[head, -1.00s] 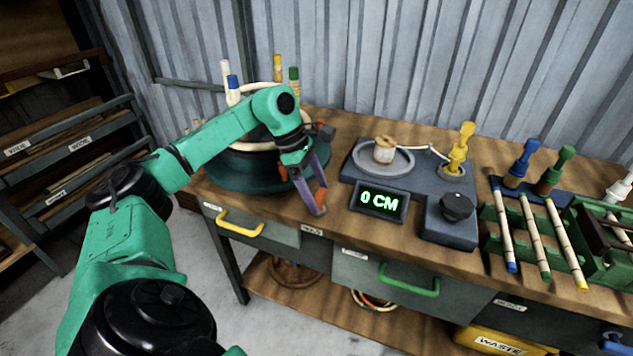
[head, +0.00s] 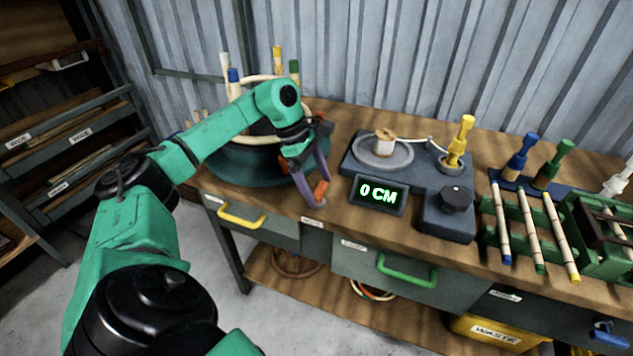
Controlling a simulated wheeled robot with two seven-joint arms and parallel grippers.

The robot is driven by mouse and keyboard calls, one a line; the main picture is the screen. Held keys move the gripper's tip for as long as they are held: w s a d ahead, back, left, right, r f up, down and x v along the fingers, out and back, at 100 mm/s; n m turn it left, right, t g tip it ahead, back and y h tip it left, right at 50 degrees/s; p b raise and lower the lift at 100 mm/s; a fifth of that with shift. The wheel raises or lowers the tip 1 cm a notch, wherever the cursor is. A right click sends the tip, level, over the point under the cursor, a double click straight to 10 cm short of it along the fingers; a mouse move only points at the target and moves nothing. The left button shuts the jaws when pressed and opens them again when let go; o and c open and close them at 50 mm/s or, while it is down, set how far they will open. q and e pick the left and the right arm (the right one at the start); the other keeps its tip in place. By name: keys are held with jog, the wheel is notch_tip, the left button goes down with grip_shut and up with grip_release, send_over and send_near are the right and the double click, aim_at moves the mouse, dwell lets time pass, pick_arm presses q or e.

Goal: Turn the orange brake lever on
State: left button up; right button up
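My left gripper (head: 319,193) hangs with its purple fingers pointing down, just right of the dark green round drum (head: 232,172) and over the bench's front edge. An orange piece (head: 321,190) shows at the fingertips. It may be the orange brake lever, but I cannot tell it clearly from the finger itself, nor whether the fingers grip it. The gripper's wrist hides the drum's right side. My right gripper is out of view.
A grey device with a "0 CM" display (head: 378,194), a black knob (head: 455,198) and a yellow peg (head: 459,142) stands right of the gripper. Colour-tipped sticks lie on a green rack (head: 487,226) farther right. Drawers with yellow and green (head: 407,272) handles are below.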

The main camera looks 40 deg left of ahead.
pick_arm(q)
jog(key=p+v, duration=0.2)
jog(key=v, duration=1.2)
jog(key=shift+r+p, duration=0.25)
jog(key=shift+p, duration=0.1)
jog(key=shift+a, duration=0.1)
